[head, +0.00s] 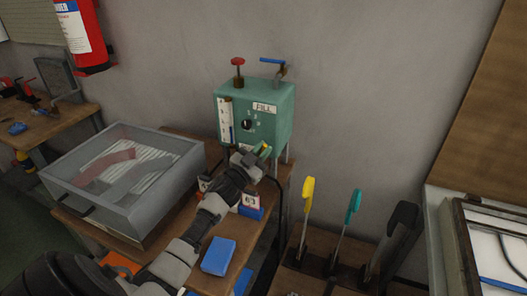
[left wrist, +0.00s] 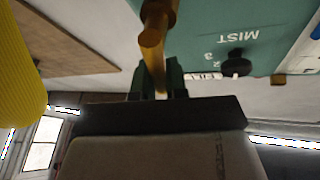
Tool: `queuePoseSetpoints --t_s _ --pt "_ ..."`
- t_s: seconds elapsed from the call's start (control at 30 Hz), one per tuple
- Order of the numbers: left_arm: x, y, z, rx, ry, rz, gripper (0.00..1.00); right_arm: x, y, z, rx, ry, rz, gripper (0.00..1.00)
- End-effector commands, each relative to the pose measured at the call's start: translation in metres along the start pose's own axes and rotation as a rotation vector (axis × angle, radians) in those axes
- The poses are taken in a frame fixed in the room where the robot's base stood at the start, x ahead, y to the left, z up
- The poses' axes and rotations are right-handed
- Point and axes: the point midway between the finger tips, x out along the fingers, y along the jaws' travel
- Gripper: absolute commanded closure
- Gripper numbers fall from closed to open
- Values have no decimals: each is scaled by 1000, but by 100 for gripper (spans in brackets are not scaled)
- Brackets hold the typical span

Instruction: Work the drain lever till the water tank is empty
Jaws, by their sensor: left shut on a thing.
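The green water tank (head: 280,122) stands on legs against the wall in the head view, with a FILL label, a dark round knob and a white gauge strip (head: 226,120) on its front. The water level is too small to read. My left gripper (head: 262,151) is at the tank's lower front. In the left wrist view, its fingers (left wrist: 157,80) are shut on a brass-coloured rod (left wrist: 153,40), which looks like the drain lever, beside the tank's green face (left wrist: 215,25). The rod is mostly hidden in the head view. My right gripper is not in view.
A red-handled valve (head: 238,64) and a blue-handled lever (head: 272,61) top the tank. A clear-lidded grey box (head: 165,205) stands left on the bench. Levers with yellow (head: 307,193) and teal (head: 353,205) handles rise at the right. A blue block (head: 218,257) lies in front.

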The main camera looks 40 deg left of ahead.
Motion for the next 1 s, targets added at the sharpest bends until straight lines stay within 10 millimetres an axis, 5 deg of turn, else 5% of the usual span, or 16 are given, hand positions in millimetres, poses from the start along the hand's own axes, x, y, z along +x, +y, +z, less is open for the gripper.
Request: queuePoseSetpoints --t_s 0.27,0.3,0.43,0.77,1.0 --pt "0 0 1 0 -2 0 100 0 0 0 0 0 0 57" --pt "0 0 1 0 -2 0 80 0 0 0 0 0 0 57" --pt "0 0 0 0 -1 0 62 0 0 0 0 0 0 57" --pt "1 -2 -4 2 0 1 62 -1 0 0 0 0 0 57" --pt "13 -15 -41 7 3 4 62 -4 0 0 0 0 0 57"
